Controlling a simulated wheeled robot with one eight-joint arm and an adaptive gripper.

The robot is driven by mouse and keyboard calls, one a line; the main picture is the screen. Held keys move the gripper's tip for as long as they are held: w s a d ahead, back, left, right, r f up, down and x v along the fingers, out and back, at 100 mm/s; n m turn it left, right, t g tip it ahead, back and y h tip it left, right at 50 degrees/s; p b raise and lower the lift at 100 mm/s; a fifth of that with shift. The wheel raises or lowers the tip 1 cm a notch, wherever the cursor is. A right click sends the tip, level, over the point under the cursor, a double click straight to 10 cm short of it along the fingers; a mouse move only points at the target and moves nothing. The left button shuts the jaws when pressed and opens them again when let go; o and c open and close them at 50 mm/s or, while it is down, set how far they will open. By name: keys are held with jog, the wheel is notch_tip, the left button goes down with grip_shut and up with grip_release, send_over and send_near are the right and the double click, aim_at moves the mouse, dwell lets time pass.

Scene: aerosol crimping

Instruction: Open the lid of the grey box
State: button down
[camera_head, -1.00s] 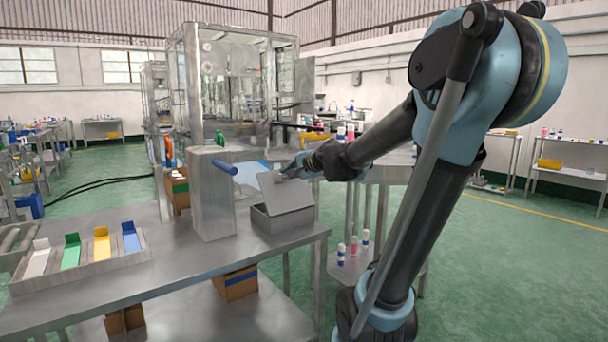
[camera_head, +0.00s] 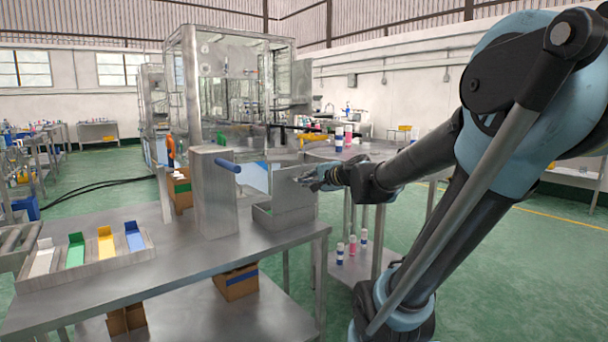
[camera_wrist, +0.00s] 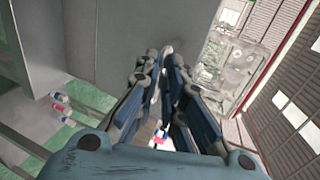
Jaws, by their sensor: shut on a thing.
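The grey box (camera_head: 262,219) stands at the right end of the steel table. Its lid (camera_head: 293,192) is raised and stands about upright along the box's right side in the head view. My gripper (camera_head: 314,179) is at the lid's right edge, shut on the lid. In the wrist view the lid is a broad grey panel (camera_wrist: 130,25) ahead of my gripper (camera_wrist: 166,58). The exact contact at the fingertips is hard to make out. The box's inside is mostly hidden.
A tall grey block with a blue handle (camera_head: 225,165) stands just left of the box. A tray (camera_head: 85,267) with white, green, yellow and blue pieces lies at the table's left. The tabletop (camera_head: 170,280) in front is clear. Spray cans (camera_head: 352,245) stand on a low shelf at right.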

jog(key=shift+s+d+f, duration=0.15)
jog(key=shift+s+f, duration=0.15)
jog(key=shift+f, duration=0.3)
jog(key=shift+s+d+f, duration=0.15)
jog(key=shift+s+f, duration=0.1)
jog(key=shift+f, duration=0.3)
jog(key=c, duration=1.6)
grip_release()
jog(key=shift+w+f, duration=0.15)
jog(key=shift+c, duration=0.2)
jog(key=shift+d+r, duration=0.1)
jog(key=shift+r, duration=0.1)
jog(key=shift+v, duration=5.75)
